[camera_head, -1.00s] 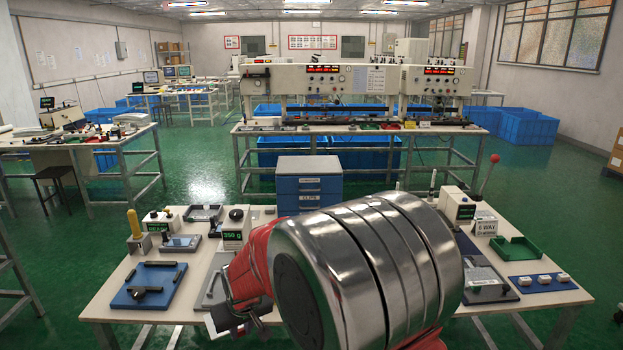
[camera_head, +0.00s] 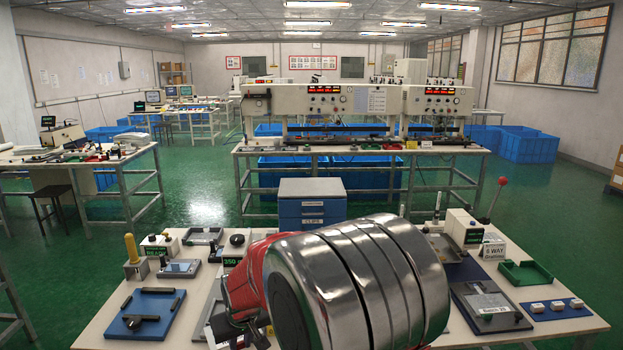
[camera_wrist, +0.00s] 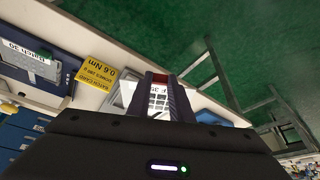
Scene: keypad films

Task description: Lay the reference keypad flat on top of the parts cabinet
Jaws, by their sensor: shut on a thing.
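The parts cabinet (camera_head: 312,208) is a blue drawer unit with a flat grey top, standing at the back middle of the near bench; my arm hides part of its front. Blue drawers, apparently the same cabinet, show at the lower left edge of the wrist view (camera_wrist: 18,138). My gripper (camera_wrist: 163,97) is shut on the reference keypad (camera_wrist: 158,101), a small pale pad with rows of keys and a red end, seen between the two fingers. The fingers hide its sides. In the head view my arm largely hides the grip.
The bench holds a blue mat with black bars (camera_head: 142,313), a scale (camera_head: 232,250), a green tray (camera_head: 525,272) and a red-knobbed lever (camera_head: 497,195). The cabinet's top looks clear.

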